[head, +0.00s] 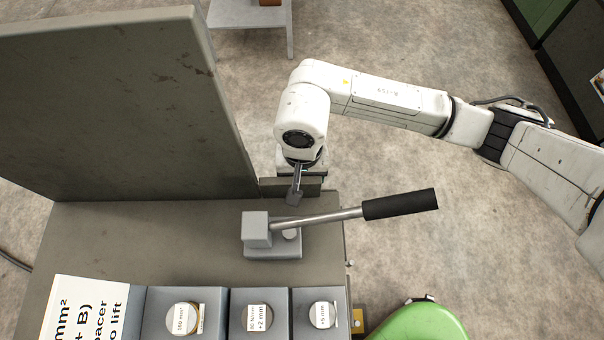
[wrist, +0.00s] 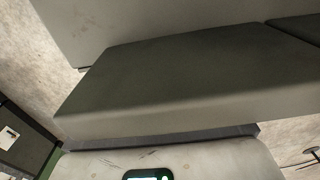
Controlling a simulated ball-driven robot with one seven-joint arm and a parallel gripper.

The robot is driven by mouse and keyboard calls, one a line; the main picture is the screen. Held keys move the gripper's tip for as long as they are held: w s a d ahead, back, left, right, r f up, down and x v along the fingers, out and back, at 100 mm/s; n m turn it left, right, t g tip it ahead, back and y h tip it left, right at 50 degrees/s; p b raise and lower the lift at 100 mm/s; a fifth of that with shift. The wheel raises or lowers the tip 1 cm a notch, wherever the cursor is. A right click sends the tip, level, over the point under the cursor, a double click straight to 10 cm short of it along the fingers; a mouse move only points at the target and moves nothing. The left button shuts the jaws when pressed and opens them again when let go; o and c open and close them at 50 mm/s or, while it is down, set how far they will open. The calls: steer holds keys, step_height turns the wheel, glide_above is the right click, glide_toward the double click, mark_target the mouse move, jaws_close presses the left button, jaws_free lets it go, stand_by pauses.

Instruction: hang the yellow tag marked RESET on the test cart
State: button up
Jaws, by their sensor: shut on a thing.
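My gripper (head: 295,195) points down over the back right part of a grey bench top (head: 130,235), beside the tall panel and behind the lever. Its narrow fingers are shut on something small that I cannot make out. No tag with readable RESET lettering shows in either view. A small yellow piece (head: 357,320) shows low at the bench's right side; I cannot tell what it is. I cannot tell which furniture is the test cart.
A lever with a black grip (head: 400,204) sticks out past the bench's right edge. A tall panel (head: 110,100) stands at the back left. Labelled round pieces (head: 257,317) and a white sign (head: 85,310) line the front. A green rounded thing (head: 425,325) is at lower right.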

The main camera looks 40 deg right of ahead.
steer(key=o, duration=1.1)
step_height(320, 180, up, 11)
steer(key=shift+f+b, duration=0.1)
steer(key=shift+b, duration=0.5)
